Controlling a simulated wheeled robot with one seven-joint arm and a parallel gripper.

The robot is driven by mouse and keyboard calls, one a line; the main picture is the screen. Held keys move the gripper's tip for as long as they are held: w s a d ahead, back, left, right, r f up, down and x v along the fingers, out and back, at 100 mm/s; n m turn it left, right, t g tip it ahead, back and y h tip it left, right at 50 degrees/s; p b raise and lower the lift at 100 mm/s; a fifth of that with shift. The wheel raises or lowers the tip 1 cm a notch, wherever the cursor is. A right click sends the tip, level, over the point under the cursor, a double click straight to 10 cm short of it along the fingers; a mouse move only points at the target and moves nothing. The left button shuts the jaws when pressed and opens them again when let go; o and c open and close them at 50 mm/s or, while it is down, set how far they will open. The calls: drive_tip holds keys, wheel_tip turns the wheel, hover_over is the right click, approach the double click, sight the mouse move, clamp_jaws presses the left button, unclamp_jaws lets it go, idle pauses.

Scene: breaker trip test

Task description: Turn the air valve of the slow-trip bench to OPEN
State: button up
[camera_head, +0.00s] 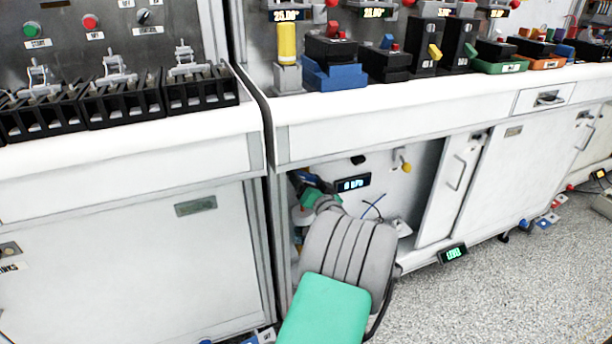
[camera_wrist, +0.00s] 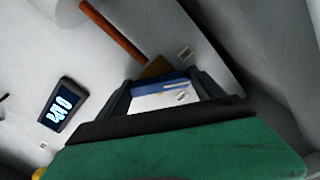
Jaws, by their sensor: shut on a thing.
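In the wrist view my gripper (camera_wrist: 165,84) has its two dark fingers on either side of a blue handle (camera_wrist: 168,83). It is shut on this handle, which sits by a brass fitting (camera_wrist: 157,67) at the end of a copper-coloured pipe (camera_wrist: 115,33); this looks like the air valve. Small labels (camera_wrist: 186,53) are near it, too small to read. In the head view my gripper (camera_head: 310,184) is inside the open cabinet under the right bench, mostly hidden by my arm. The handle's OPEN or shut position cannot be told.
A lit display (camera_head: 352,183) hangs on the cabinet's back wall, right of my gripper, and also shows in the wrist view (camera_wrist: 60,104). A yellow knob (camera_head: 404,164) is further right. The open cabinet door (camera_head: 445,190) bounds the right side; the bench top (camera_head: 400,103) is above.

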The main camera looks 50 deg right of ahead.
drive_tip(key=m+p, duration=0.3)
drive_tip(key=m, duration=0.3)
drive_tip(key=shift+r+m, duration=0.15)
drive_tip(key=shift+m, duration=0.15)
drive_tip(key=m+p, duration=0.3)
drive_tip(key=m, duration=0.2)
idle(0.4)
drive_tip(key=o, duration=1.4)
drive_tip(key=shift+c, duration=0.2)
drive_tip(key=p+v, duration=0.1)
drive_tip(key=v, duration=0.7)
